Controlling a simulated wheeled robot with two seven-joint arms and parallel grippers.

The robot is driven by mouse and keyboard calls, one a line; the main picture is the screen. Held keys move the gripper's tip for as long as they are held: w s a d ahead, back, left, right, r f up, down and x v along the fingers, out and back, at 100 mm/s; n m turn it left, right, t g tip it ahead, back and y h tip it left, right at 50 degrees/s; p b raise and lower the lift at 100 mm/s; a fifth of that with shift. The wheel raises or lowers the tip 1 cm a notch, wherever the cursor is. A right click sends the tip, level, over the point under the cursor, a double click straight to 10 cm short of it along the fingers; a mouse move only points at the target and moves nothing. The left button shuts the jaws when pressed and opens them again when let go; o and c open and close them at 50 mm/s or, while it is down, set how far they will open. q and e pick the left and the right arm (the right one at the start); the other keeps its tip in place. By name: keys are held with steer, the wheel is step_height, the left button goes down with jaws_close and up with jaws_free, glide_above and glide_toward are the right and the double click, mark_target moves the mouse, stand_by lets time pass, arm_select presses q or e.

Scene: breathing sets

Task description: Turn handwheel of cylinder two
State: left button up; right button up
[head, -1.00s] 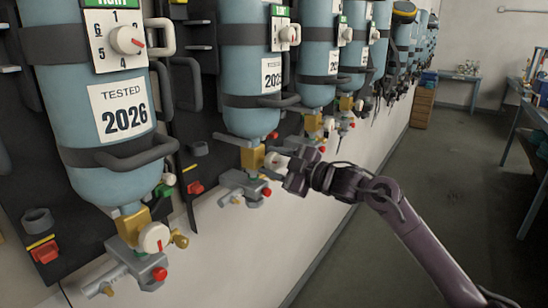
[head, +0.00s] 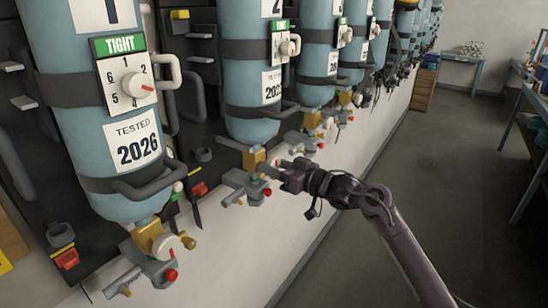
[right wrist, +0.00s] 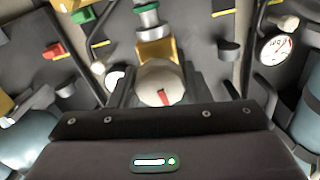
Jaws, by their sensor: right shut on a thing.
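Cylinder two (head: 250,60) is a light blue bottle in the head view, hanging on the wall rack with a "2" label at its top. A brass valve (head: 254,157) sits under it, with a grey block below. My right gripper (head: 277,170) reaches in from the right at this valve. In the right wrist view its two dark fingers stand either side of the round white handwheel (right wrist: 158,85), which has a red mark, and it is shut on it. The gripper hides most of this handwheel in the head view. My left gripper does not show.
Cylinder one (head: 85,110) hangs nearer at left, with a dial plate (head: 127,85) and its own white handwheel (head: 166,246). More cylinders line the wall beyond. A wooden crate (head: 424,95) stands farther along the wall. The floor (head: 440,170) to the right is clear.

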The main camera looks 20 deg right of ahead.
steer(key=m+p, duration=0.2)
steer(key=m, duration=0.1)
steer(key=shift+r, duration=0.15)
steer(key=m+p, duration=0.1)
steer(key=m, duration=0.1)
steer(key=shift+m, duration=0.4)
steer(key=m, duration=0.5)
steer(key=shift+a, duration=0.1)
steer(key=m, duration=0.5)
steer(key=shift+m, duration=0.4)
steer(key=m, duration=1.4)
steer(key=shift+m, duration=1.6)
